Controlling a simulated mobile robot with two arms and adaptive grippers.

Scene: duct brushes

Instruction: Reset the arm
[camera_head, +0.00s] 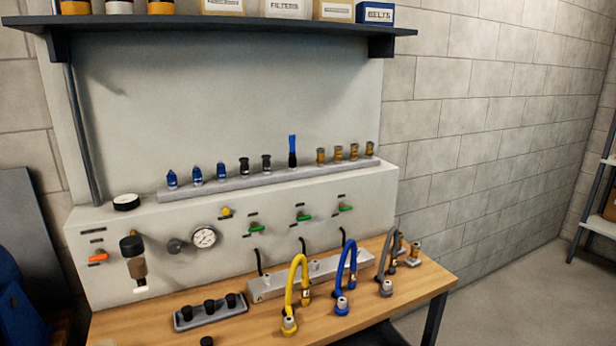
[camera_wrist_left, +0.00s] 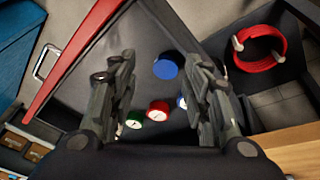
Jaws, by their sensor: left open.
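My left gripper (camera_wrist_left: 158,88) shows in the left wrist view with its two dark fingers spread apart and nothing between them. It hangs over a dark panel or tray (camera_wrist_left: 150,55) with a red edge. A blue disc (camera_wrist_left: 166,69), a red-rimmed round piece (camera_wrist_left: 158,110) and a green-rimmed one (camera_wrist_left: 133,121) show behind the fingers, apart from them as far as I can tell. Another round piece is partly hidden by the right-hand finger. Neither gripper shows in the head view, and my right gripper is in neither view.
In the head view a wooden bench (camera_head: 400,302) carries yellow (camera_head: 303,281), blue (camera_head: 352,268) and grey (camera_head: 389,252) hoses. A grey panel with a gauge (camera_head: 204,237) and a fitting rail (camera_head: 270,178) stands behind. A red coil (camera_wrist_left: 262,48) hangs right in the wrist view.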

